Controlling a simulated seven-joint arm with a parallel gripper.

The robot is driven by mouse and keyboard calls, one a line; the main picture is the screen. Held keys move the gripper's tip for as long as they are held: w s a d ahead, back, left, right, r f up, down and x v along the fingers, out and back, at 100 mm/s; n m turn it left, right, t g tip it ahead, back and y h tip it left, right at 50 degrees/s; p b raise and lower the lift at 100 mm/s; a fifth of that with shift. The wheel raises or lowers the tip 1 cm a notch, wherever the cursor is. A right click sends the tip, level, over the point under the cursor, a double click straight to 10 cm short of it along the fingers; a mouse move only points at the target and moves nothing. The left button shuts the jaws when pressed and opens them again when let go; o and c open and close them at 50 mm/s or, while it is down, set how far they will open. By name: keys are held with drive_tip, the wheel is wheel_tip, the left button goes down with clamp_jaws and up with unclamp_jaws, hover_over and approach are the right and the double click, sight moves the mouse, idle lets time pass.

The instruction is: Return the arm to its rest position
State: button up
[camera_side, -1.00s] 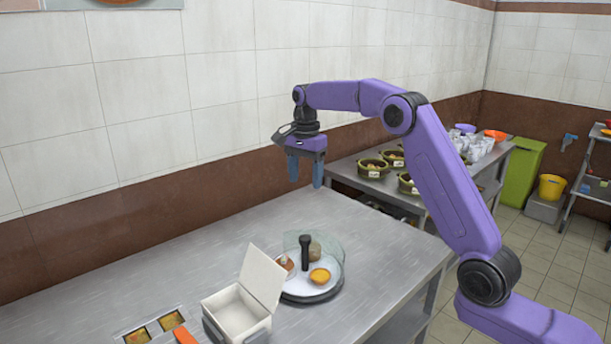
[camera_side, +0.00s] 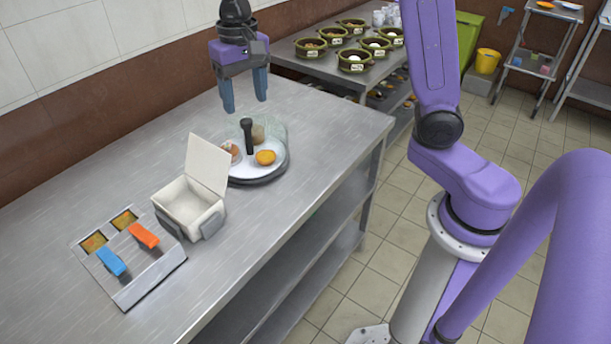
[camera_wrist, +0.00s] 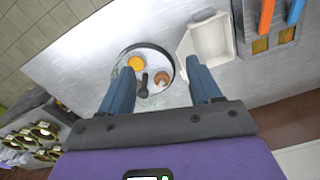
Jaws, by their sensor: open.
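My gripper (camera_side: 245,105) is open and empty, with its two blue fingers pointing down above the steel table (camera_side: 330,127). In the wrist view its fingers (camera_wrist: 165,88) are spread apart with nothing between them at the tips. Below and to the right in the side view stands a round tray (camera_side: 237,170) with a clear cover, a black upright handle (camera_side: 247,135), an orange-yellow item (camera_side: 265,157) and a brownish item. The gripper is apart from all of these.
An open white box (camera_side: 190,208) stands beside the tray. A metal holder (camera_side: 150,280) with a blue handle (camera_side: 111,261) and an orange handle (camera_side: 144,235) lies near the front left. Behind, another counter carries several green pots (camera_side: 356,60). The table's back right area is clear.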

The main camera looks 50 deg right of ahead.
drive_tip(key=s+d+f+n, duration=0.1)
drive_tip(key=s+f+n, duration=0.1)
drive_tip(key=s+n, duration=0.3)
drive_tip(key=s+d+f+n, duration=0.2)
drive_tip(key=s+n, duration=0.3)
drive_tip(key=s, duration=0.9)
drive_tip(key=s+d+f+n, duration=0.2)
drive_tip(key=s+n, duration=0.3)
drive_tip(key=s, duration=0.4)
drive_tip(key=shift+s+n, duration=0.15)
drive_tip(key=shift+n, duration=0.15)
